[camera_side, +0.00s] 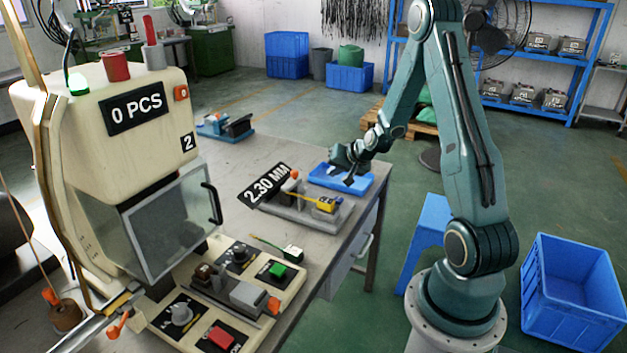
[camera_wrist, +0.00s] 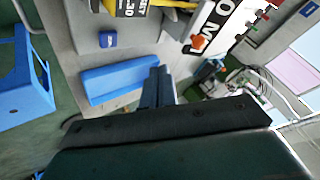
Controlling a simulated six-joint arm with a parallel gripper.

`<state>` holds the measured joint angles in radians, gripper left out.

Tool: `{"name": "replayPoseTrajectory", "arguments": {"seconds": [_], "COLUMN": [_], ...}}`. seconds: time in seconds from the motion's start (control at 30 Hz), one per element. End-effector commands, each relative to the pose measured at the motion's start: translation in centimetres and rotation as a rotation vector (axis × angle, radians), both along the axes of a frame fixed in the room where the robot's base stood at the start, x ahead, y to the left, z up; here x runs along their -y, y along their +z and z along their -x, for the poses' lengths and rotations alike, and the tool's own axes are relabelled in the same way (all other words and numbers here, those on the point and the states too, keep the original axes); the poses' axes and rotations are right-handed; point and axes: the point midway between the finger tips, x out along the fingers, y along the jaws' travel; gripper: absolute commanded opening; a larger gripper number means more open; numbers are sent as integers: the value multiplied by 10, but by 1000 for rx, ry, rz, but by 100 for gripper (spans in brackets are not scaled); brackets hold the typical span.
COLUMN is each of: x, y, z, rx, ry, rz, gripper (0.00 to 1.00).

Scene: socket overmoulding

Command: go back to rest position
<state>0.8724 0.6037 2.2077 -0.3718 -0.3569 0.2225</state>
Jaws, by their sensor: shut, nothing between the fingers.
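My gripper (camera_side: 349,180) hangs over the blue tray (camera_side: 360,187) at the far right corner of the workbench. Its fingers point down and look dark in the side view. In the wrist view my gripper (camera_wrist: 159,72) has its two fingers together with nothing visible between them. The blue tray (camera_wrist: 105,84) lies just left of the fingertips there. I cannot tell the exact height of the fingertips above the tray.
A gauge fixture with a 2.30 MM sign (camera_side: 267,186) stands beside the tray. The moulding machine (camera_side: 125,150), reading 0 PCS, and its button panel (camera_side: 232,285) fill the left. A blue stool (camera_side: 425,232) and blue crate (camera_side: 572,300) stand on the floor at right.

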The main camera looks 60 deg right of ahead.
Motion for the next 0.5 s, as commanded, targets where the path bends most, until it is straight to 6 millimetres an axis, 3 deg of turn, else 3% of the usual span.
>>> {"name": "replayPoseTrajectory", "arguments": {"seconds": [0.23, 0.5], "x": [-54, -117], "y": [52, 103], "z": [-14, -10], "rx": [-60, -131], "ry": [169, 344], "rz": [57, 123], "gripper": [0, 0]}}
